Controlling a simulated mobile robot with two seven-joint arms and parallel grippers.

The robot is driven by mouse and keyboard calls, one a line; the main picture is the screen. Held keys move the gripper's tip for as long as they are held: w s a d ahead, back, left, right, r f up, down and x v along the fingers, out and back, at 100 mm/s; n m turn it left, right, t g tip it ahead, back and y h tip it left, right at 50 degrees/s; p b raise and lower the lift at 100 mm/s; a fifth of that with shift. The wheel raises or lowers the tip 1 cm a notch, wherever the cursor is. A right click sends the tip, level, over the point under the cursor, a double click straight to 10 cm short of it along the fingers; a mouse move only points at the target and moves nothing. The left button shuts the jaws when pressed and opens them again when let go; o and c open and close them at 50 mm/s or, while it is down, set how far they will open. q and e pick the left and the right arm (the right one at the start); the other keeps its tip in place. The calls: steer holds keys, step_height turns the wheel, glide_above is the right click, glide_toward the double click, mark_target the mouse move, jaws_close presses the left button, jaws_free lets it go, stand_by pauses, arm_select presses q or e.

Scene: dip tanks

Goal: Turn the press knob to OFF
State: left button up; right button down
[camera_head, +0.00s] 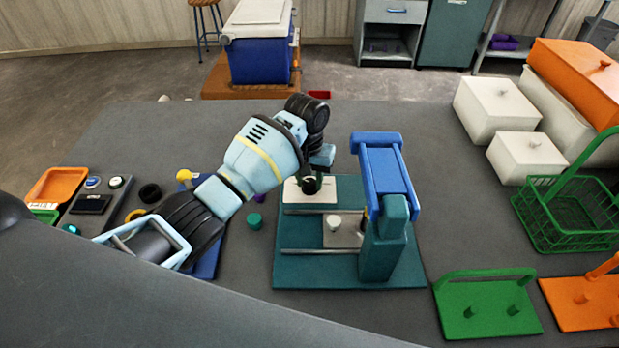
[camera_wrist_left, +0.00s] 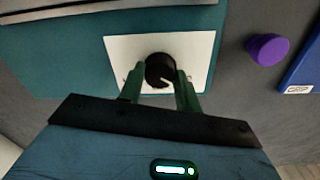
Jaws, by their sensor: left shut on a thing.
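The press (camera_head: 348,268) has a teal base, a teal column and a blue lever frame (camera_head: 386,172) on top. A white plate (camera_head: 296,194) sits at its back left and carries the black knob. In the left wrist view the black knob (camera_wrist_left: 159,69) sits on the white plate (camera_wrist_left: 120,48), with a pale mark towards its lower right. My left gripper (camera_wrist_left: 161,88) has its two green fingers on either side of the knob and is shut on it. In the head view the gripper (camera_head: 312,184) hides part of the knob. The plate's lettering cannot be read. My right gripper is not in view.
A purple knob-like piece (camera_wrist_left: 267,49) stands beside the press. A teal cylinder (camera_head: 255,221) stands left of the press. A green rack (camera_head: 487,306) and green wire basket (camera_head: 563,212) are at the right. White lidded boxes (camera_head: 497,108) stand behind. The table behind the arm is clear.

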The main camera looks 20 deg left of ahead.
mark_target(308, 183)
arm_select(q)
steer(key=shift+r, duration=0.1)
stand_by(0.4)
steer(key=o, duration=1)
steer(key=shift+c, duration=0.2)
step_height(308, 183, up, 8)
steer(key=shift+a+f, duration=0.1)
steer(key=shift+s+f, duration=0.1)
steer(key=shift+f, duration=0.05)
